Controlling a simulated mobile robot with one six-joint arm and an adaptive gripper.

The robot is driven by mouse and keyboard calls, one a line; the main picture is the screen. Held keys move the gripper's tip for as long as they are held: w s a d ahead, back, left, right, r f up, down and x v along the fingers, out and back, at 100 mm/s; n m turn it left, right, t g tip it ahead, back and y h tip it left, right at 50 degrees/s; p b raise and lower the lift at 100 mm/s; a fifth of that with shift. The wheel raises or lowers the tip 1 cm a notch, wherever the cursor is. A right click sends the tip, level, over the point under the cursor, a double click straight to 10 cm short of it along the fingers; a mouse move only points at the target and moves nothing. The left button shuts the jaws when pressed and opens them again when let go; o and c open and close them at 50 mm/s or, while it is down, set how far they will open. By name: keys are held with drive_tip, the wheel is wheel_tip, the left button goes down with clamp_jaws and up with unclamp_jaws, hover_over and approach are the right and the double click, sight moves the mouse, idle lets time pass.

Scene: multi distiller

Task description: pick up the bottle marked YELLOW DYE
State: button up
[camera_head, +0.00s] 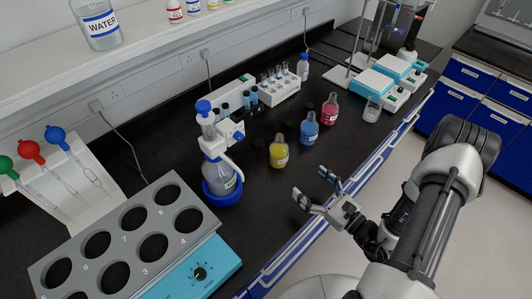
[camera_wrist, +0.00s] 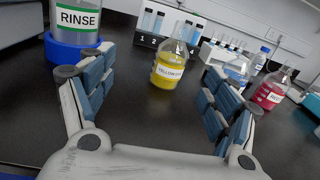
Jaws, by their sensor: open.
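The bottle marked YELLOW DYE (camera_head: 279,153) stands upright on the black bench, a small clear bottle with yellow liquid and a white label. It also shows in the wrist view (camera_wrist: 169,66), beyond and between my fingertips, its label facing me. My gripper (camera_head: 313,187) is open and empty near the bench's front edge, apart from the bottle. In the wrist view its two blue-padded fingers (camera_wrist: 153,92) are spread wide. Nothing hides the yellow bottle.
A blue dye bottle (camera_head: 309,130) and a red one (camera_head: 329,110) stand to its right. A RINSE bottle (camera_wrist: 77,22) in a blue base is left. Black caps lie near the dyes. A tube rack (camera_head: 270,93) stands behind. The bench between gripper and bottle is clear.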

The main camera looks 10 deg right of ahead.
sight(285, 156)
drive_tip(key=f+m+h, duration=0.1)
drive_tip(key=d+f, duration=0.1)
drive_tip(key=f, duration=0.1)
drive_tip(key=shift+s+m+t+h, duration=0.15)
drive_tip(key=shift+m+t+h, duration=0.25)
drive_tip(key=shift+w+a, duration=0.15)
drive_tip(key=shift+w, duration=0.2)
drive_tip(key=b+x, duration=0.2)
drive_tip(key=x, duration=0.8)
drive_tip(key=shift+w+a, duration=0.1)
drive_tip(key=shift+w, duration=0.3)
drive_tip(key=shift+d+b+x, duration=0.1)
drive_tip(key=shift+b+x, duration=0.35)
drive_tip(key=shift+x, duration=1)
drive_tip(key=shift+d+b+x, duration=0.15)
drive_tip(key=shift+b+x, duration=0.25)
drive_tip(key=shift+x, duration=1.05)
drive_tip(key=shift+w+r, duration=0.1)
drive_tip(key=shift+r, duration=0.05)
drive_tip(key=shift+c, duration=0.3)
drive_tip(key=c, duration=1.5)
